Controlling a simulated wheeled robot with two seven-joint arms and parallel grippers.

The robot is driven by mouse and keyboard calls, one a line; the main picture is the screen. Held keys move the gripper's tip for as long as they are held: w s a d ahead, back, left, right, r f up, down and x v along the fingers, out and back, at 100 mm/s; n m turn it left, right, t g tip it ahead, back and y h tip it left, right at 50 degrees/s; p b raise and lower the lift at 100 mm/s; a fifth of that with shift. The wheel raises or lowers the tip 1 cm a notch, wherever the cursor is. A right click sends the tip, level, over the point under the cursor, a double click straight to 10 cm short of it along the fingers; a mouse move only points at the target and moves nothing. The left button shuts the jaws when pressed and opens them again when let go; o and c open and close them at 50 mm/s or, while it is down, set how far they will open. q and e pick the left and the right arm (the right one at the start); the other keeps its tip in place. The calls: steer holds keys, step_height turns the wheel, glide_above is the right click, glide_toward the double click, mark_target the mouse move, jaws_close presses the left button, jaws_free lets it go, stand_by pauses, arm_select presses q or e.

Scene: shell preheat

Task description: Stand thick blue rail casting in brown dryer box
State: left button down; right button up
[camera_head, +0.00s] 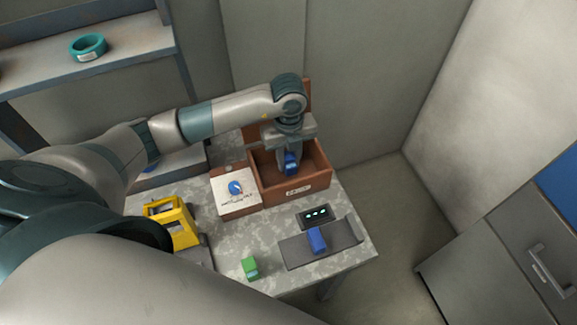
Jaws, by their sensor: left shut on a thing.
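The brown dryer box (318,173) stands open at the back right of the speckled table, its lid raised behind. My left gripper (290,155) points down into it and is shut on a blue rail casting (291,166), which looks roughly upright inside the box. Its lower end is hard to see, so I cannot tell if it touches the floor. A second blue casting (317,240) sits on the dark flat scale in front of the box. I cannot tell from this view which casting is thicker. My right gripper is out of view.
A white panel with a blue knob (236,187) adjoins the box's left side. A yellow holder (171,221) and a green block (250,268) are on the table's left and front. The scale (345,232) has a lit display (316,214). A teal ring (88,46) lies on the shelf.

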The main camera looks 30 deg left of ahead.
mark_target(288, 168)
arm_select(q)
step_height(288, 168, down, 2)
steer(key=shift+f+p, duration=0.25)
steer(key=shift+p, duration=0.35)
steer(key=shift+f, duration=0.6)
steer(key=shift+f, duration=0.15)
steer(key=c, duration=1.4)
jaws_free()
steer(key=shift+c, duration=0.2)
